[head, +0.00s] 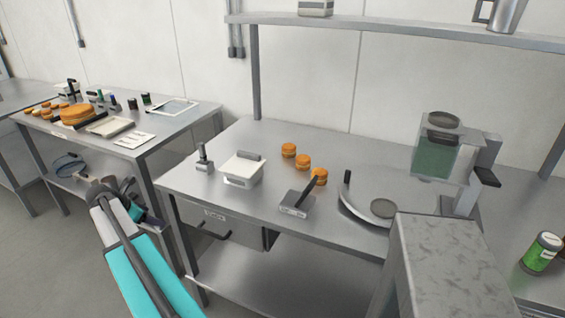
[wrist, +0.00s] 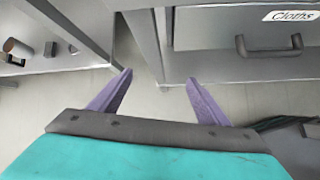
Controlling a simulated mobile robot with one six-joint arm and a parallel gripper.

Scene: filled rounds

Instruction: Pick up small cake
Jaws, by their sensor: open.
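Several small round orange-brown cakes stand in a row on the steel worktable (head: 265,215) in the head view: a far one (head: 288,150), a middle one (head: 303,162) and a near one (head: 320,177). The near one is partly behind a dark handle. A much larger cake (head: 78,114) sits with more small ones on the left table. In the wrist view my gripper (wrist: 158,85) is open and empty, its two purple fingers apart, over the floor beside a drawer front. The head view shows my arm low at the left, away from the cakes.
The drawer (wrist: 250,30) is labelled Cloths. A shelf (head: 400,32) runs above.

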